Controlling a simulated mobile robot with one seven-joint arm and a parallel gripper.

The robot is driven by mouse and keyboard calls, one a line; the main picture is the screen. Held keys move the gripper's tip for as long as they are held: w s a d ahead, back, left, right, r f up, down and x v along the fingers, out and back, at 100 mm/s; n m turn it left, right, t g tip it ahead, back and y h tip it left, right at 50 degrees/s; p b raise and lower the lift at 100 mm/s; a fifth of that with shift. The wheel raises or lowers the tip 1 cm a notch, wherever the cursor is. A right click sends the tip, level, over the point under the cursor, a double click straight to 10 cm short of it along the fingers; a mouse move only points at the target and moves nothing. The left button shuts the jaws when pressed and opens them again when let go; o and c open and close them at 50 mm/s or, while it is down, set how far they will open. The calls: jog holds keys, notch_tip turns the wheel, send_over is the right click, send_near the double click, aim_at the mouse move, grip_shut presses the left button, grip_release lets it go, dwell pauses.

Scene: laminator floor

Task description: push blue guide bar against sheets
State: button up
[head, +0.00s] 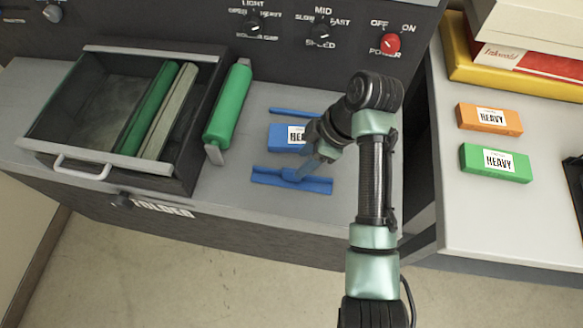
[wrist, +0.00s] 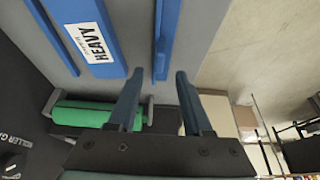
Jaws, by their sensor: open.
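The blue guide bar (head: 262,177) lies on the grey feed table, with a raised part near its middle. In the wrist view the guide bar (wrist: 167,30) runs parallel to the blue block labelled HEAVY (head: 278,136), with a grey gap between them. That block also shows in the wrist view (wrist: 107,55); I cannot make out separate sheets.
A thin blue bar (head: 292,112) lies behind the block. To the left are a green roller (head: 229,102) and an open drawer (head: 98,170) holding rollers. Orange (head: 488,119) and green (head: 475,165) HEAVY packs lie on the right table. The control panel rises behind.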

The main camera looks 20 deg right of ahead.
aim_at(293, 171)
jog(key=x, duration=0.7)
grip_shut()
jog(key=shift+f, duration=0.1)
dwell(1.2)
